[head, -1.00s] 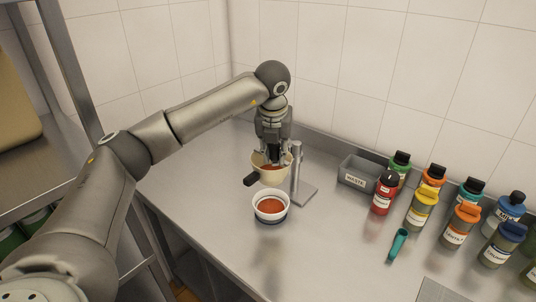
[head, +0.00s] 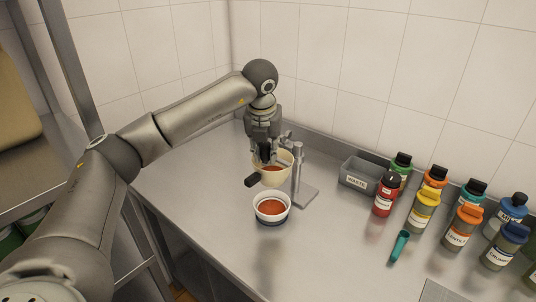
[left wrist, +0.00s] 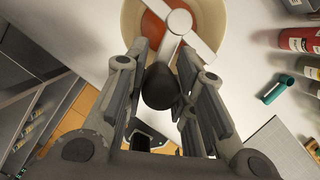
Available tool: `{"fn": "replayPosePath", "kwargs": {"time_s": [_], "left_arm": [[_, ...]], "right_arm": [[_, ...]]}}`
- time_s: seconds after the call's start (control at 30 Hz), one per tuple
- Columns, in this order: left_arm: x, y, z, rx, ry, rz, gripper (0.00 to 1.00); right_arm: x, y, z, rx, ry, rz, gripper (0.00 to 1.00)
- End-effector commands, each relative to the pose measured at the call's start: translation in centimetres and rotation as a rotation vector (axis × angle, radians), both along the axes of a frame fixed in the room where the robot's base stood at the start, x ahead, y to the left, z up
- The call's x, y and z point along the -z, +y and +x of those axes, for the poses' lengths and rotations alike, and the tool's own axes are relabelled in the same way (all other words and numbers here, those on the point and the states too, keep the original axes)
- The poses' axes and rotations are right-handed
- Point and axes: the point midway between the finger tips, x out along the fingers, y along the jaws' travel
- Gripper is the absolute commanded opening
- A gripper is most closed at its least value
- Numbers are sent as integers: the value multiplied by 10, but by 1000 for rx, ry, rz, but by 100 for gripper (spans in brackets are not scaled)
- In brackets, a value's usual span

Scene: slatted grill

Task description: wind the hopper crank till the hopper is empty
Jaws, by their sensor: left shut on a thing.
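The cream hopper (head: 284,172) hangs on a grey metal stand (head: 298,180) and holds orange-red contents, seen inside its rim in the left wrist view. A white crank (left wrist: 197,43) lies across the hopper's mouth, with a dark knob (left wrist: 160,88). My left gripper (head: 264,160) points down over the hopper; in the left wrist view its fingers (left wrist: 163,75) are shut around the knob. A dark block (head: 252,180) sticks out at the hopper's front left. A white bowl (head: 260,216) with orange-red contents stands below the hopper. My right gripper is out of view.
A grey bin labelled waste (head: 356,181) stands right of the stand. Several capped bottles, one of them red (head: 384,198), stand farther right. A teal tool (head: 399,246) lies in front of them. A shelf rack (head: 70,60) is at the left. The counter front is clear.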

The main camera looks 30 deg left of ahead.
Motion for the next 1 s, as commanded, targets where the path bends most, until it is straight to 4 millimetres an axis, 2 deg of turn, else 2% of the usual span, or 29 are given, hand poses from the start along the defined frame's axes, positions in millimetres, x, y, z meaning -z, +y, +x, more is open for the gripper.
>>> {"fn": "replayPosePath", "kwargs": {"time_s": [0.03,1.0], "left_arm": [[-6,1,4,-3,-20,-1,0],[-6,22,5,1,-19,-1,0]], "right_arm": [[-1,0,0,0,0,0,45],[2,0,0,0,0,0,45]]}}
